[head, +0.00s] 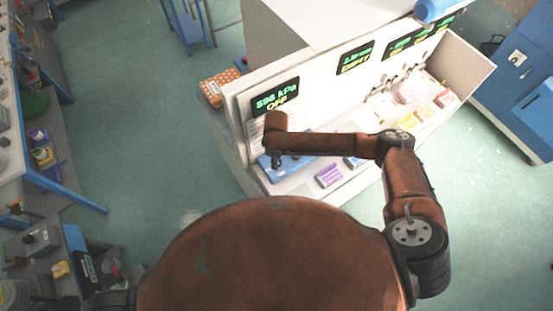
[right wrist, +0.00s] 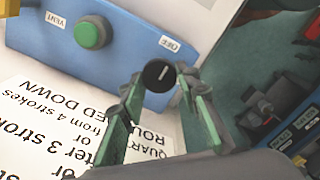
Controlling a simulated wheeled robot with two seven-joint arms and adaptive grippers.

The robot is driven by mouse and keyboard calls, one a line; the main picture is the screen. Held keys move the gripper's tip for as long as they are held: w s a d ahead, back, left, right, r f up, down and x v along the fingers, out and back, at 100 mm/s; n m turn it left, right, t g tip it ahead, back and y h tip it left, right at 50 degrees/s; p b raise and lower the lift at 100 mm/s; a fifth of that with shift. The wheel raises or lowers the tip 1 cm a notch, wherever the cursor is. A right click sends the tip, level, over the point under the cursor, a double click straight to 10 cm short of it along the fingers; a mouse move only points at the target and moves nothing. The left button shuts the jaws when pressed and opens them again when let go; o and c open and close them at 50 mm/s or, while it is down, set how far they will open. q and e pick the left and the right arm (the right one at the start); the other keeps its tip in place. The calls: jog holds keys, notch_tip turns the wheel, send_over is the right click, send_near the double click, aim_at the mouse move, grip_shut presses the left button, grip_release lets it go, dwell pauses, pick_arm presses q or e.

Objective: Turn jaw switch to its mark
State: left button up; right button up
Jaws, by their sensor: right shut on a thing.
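The jaw switch is a black round knob (right wrist: 158,74) with a white pointer line, on a blue control box (right wrist: 120,52). The line tilts up and right in the right wrist view, roughly toward the OFF label (right wrist: 169,44). Another mark for the knob cannot be made out. My right gripper (right wrist: 158,83) has its green-padded fingers on either side of the knob, shut on it. In the head view my right gripper (head: 277,160) is over the blue box (head: 300,143), and the knob is hidden there. My left gripper is not in view.
A green button (right wrist: 91,33) beside a VENT label sits on the same box. A printed sheet (right wrist: 60,125) lies near the fingers. A purple block (head: 329,175) and other small blocks are on the bench to the right.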

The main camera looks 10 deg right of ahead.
jog(key=o, duration=1.2)
jog(key=shift+r, duration=0.1)
notch_tip(320, 180, up, 12)
jog(key=shift+f, duration=0.1)
dwell(0.3)
